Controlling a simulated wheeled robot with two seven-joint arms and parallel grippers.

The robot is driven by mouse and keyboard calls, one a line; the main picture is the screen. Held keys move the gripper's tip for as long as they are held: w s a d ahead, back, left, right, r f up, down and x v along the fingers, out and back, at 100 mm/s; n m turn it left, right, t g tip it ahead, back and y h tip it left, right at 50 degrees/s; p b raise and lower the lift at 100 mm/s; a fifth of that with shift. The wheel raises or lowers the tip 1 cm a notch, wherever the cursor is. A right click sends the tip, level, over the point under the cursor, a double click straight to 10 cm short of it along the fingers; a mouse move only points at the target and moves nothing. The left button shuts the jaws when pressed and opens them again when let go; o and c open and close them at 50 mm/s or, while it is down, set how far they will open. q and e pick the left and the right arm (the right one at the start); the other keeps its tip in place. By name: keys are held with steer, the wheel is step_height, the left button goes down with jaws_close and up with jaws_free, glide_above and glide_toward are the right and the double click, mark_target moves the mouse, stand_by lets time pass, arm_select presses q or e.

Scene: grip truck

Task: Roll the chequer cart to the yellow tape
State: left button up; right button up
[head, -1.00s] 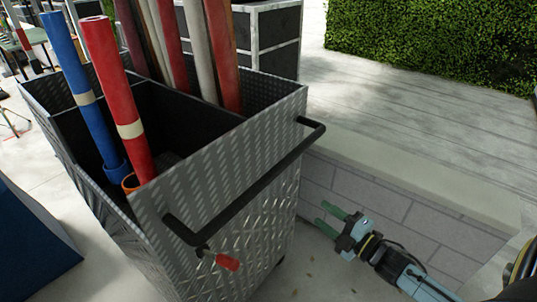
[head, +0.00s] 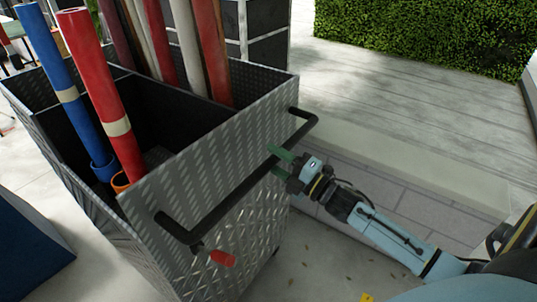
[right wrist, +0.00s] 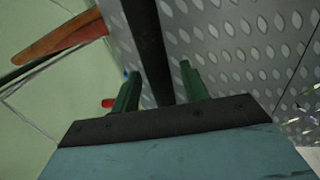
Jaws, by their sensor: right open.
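The chequer cart (head: 215,185) is a tall box of patterned metal plate, filling the left and middle of the head view. Its black handle bar (head: 240,193) runs along the near right side. My right gripper (head: 276,161) is open at the far half of this bar, its green fingers pointing at the cart. In the right wrist view the bar (right wrist: 150,45) lines up between the two spread fingers (right wrist: 160,85); contact cannot be told. A small yellow patch (head: 367,297), perhaps the tape, shows on the floor at the bottom edge. My left gripper is out of view.
Blue and red rolls (head: 105,90) stand in the cart. A red-gripped lever (head: 222,258) hangs below the handle's near end. A low block wall (head: 400,175) borders the floor on the right, with a hedge (head: 430,35) behind. A dark blue block (head: 30,250) stands at left.

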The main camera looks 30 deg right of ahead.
steer(key=shift+x, duration=1.1)
steer(key=shift+c, duration=0.5)
jaws_close()
